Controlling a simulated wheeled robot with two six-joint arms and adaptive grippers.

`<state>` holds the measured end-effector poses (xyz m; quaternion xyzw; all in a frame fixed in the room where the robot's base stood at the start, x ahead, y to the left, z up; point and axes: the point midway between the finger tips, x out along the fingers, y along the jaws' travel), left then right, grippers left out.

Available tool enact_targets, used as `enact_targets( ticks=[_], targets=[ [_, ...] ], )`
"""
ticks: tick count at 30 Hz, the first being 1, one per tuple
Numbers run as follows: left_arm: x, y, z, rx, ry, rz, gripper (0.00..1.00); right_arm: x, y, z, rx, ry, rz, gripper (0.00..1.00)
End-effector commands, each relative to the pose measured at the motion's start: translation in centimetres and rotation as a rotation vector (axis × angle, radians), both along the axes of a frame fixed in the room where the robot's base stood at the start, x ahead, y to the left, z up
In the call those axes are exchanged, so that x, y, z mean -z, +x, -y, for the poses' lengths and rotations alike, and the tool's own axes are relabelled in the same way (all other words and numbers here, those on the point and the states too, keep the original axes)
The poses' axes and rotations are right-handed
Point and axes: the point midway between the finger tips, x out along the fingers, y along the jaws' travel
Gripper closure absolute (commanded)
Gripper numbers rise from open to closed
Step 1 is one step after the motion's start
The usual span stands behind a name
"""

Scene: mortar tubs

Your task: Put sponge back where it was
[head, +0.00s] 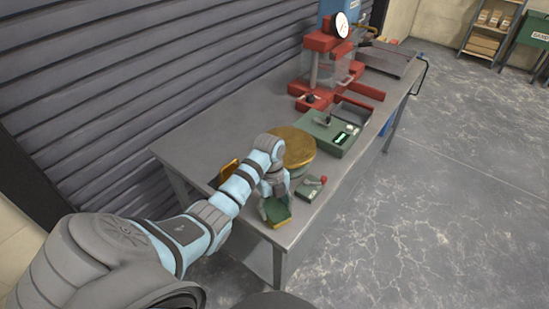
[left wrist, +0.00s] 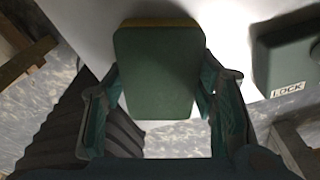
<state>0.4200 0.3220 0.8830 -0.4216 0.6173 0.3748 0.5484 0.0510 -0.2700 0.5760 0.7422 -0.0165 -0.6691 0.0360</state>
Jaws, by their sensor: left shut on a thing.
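The sponge is a block with a broad green face and a yellow layer (head: 279,224); it also shows large in the left wrist view (left wrist: 158,75). My left gripper (head: 275,205) is shut on it, with one finger on each side of the block in the left wrist view (left wrist: 160,98). The sponge is at the near end of the grey table (head: 185,150), close to its front corner. I cannot tell whether it touches the table top. My right gripper is in neither view.
A small green box with a red knob (head: 312,188), labelled LOCK (left wrist: 288,88), sits just right of the sponge. A round tan-topped tub (head: 297,146) stands behind. A yellow-brown object (head: 228,171) lies left. A green device (head: 335,132) and red press (head: 318,75) are farther back.

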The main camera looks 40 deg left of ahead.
Motion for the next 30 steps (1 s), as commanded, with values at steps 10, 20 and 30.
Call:
enact_targets(
  ticks=[10,20,30],
  targets=[
    [0.0,0.0,0.0,0.0,0.0,0.001,0.27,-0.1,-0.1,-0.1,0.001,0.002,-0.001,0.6],
    [-0.7,0.1,-0.1,0.0,0.0,0.002,0.27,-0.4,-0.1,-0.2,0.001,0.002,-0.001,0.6],
    [-10.1,0.5,-1.0,0.0,-0.001,0.002,0.27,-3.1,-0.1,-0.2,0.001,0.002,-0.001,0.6]
  ],
)
